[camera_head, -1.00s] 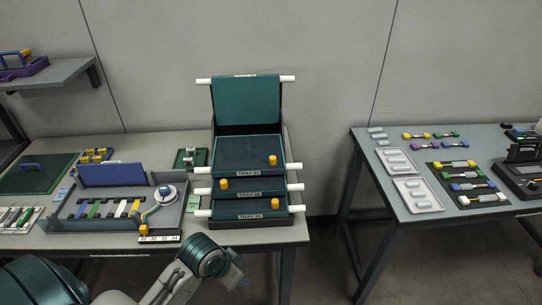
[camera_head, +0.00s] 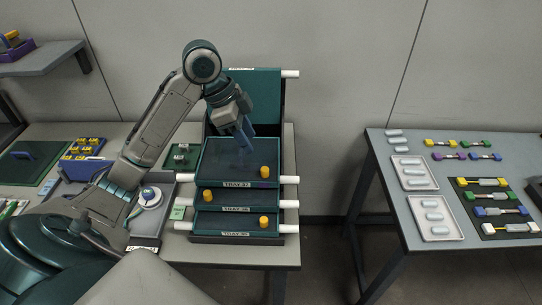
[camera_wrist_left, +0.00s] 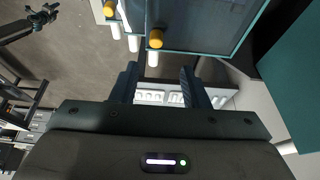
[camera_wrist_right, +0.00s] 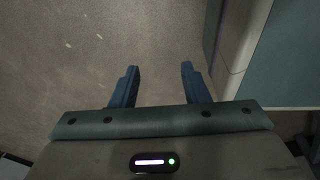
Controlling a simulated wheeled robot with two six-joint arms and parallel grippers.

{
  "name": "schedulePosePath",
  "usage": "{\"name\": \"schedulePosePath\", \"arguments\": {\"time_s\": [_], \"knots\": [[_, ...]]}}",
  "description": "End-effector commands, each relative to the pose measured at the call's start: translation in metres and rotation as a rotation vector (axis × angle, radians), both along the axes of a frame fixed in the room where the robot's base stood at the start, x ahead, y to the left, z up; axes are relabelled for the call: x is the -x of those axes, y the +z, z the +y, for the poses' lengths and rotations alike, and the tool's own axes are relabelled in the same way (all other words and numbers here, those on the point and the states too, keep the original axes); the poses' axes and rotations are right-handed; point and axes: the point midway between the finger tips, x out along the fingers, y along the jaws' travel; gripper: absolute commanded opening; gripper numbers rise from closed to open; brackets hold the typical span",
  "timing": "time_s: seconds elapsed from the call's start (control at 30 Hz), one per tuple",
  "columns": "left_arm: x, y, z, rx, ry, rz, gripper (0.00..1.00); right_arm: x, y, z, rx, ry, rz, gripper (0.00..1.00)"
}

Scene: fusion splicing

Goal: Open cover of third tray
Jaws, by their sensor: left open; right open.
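A stack of dark green trays stands on the left table. Its top panel (camera_head: 262,92) is raised upright at the back. Below it are an upper tray (camera_head: 222,158), a middle tray (camera_head: 222,197) and a lower tray (camera_head: 215,222), stepped toward the front. Each has a yellow knob, and white rods stick out at the sides. My left gripper (camera_head: 246,138) is open and hangs above the upper tray's surface, apart from its yellow knob (camera_head: 263,172). In the left wrist view its fingers (camera_wrist_left: 158,72) are empty. My right gripper (camera_wrist_right: 158,70) is open and empty.
My left arm hides much of the splicing tray and left table. A white spool (camera_head: 150,198) sits left of the stack. The right table (camera_head: 395,183) holds white trays and colored connectors. A floor gap separates the tables. The right wrist view shows mostly bare floor.

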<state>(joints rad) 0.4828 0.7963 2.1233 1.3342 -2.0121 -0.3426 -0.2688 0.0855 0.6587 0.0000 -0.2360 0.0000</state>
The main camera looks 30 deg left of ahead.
Motion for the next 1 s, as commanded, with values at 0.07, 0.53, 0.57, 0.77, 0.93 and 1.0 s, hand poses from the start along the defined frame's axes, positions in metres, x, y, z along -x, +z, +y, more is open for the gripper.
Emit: {"name": "schedulePosePath", "arguments": {"time_s": [0.07,0.53,0.57,0.77,0.93,1.0], "knots": [[-0.002,-0.013,-0.005,0.004,-0.002,0.003,0.41,0.020,-0.003,0.000,0.001,0.000,0.025,0.41],[-0.017,-0.085,-0.031,0.004,0.003,0.003,0.41,0.040,-0.002,0.007,-0.008,-0.004,0.052,0.41],[-0.018,-0.087,-0.031,0.003,0.002,0.002,0.41,0.035,-0.001,0.008,-0.008,-0.004,0.044,0.41],[-0.019,-0.094,-0.033,0.000,0.002,0.001,0.41,0.025,0.000,0.009,-0.011,-0.004,0.028,0.41],[-0.019,-0.094,-0.033,0.000,0.002,0.000,0.41,0.038,-0.001,0.008,-0.009,-0.003,0.046,0.41],[-0.019,-0.094,-0.033,0.000,0.002,0.000,0.31,0.044,-0.002,0.007,-0.008,-0.003,0.054,0.41]]}}
